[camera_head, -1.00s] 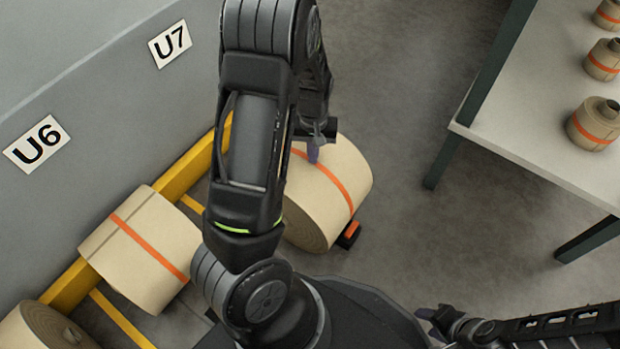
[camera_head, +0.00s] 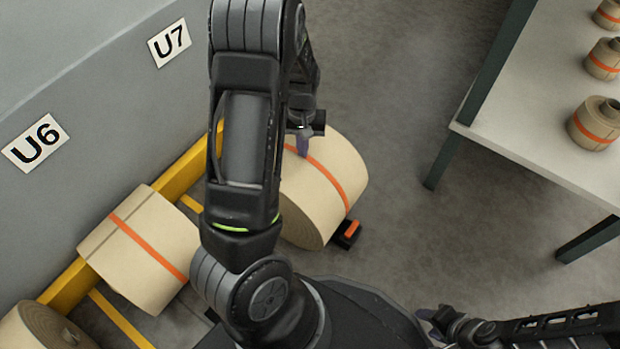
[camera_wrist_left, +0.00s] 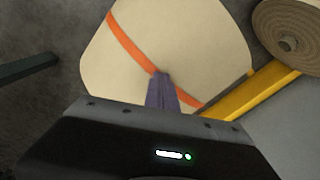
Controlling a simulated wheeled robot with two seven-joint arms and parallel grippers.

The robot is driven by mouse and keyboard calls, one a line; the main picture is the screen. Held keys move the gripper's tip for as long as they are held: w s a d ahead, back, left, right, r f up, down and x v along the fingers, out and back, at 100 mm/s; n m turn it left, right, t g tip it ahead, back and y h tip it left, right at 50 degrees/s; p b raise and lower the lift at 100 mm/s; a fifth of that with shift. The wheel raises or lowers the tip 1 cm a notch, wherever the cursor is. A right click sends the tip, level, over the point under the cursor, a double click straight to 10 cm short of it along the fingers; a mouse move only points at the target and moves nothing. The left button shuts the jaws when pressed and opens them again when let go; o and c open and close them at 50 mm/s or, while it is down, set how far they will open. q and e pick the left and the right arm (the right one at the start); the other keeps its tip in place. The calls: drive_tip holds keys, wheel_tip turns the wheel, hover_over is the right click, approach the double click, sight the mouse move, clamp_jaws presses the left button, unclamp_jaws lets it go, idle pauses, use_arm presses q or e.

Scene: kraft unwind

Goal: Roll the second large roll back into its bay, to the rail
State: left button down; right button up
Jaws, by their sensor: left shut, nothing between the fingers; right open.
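The second large roll (camera_head: 328,185) is tan with an orange band and lies on its side on the floor, to the right of my left arm. It also fills the top of the left wrist view (camera_wrist_left: 190,45). My left gripper (camera_head: 303,147) is shut and empty, its fingertips at the roll's surface beside the orange band; the wrist view shows the shut fingers (camera_wrist_left: 162,92) over the roll. The yellow rail (camera_head: 190,165) runs along the wall, partly hidden by my left arm. My right gripper (camera_head: 436,318) is open at the bottom, away from the roll.
Another large roll (camera_head: 140,250) rests against the rail below the U6 sign (camera_head: 36,143). Part of a further roll (camera_head: 45,330) shows at lower left. A black and orange chock (camera_head: 347,234) lies beside the second roll. A table (camera_head: 555,120) with small rolls stands at right.

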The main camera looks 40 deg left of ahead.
sight(291, 150)
use_arm(q)
drive_tip(key=shift+s+a+f, duration=0.3)
drive_tip(key=shift+a, duration=0.15)
drive_tip(key=shift+a, duration=0.15)
drive_tip(key=shift+s+a+b, duration=0.15)
drive_tip(key=shift+a+b, duration=0.15)
drive_tip(key=shift+a, duration=0.85)
drive_tip(key=shift+s+a, duration=0.1)
drive_tip(key=shift+a, duration=0.9)
drive_tip(key=shift+a+b, duration=0.1)
drive_tip(key=shift+b, duration=0.2)
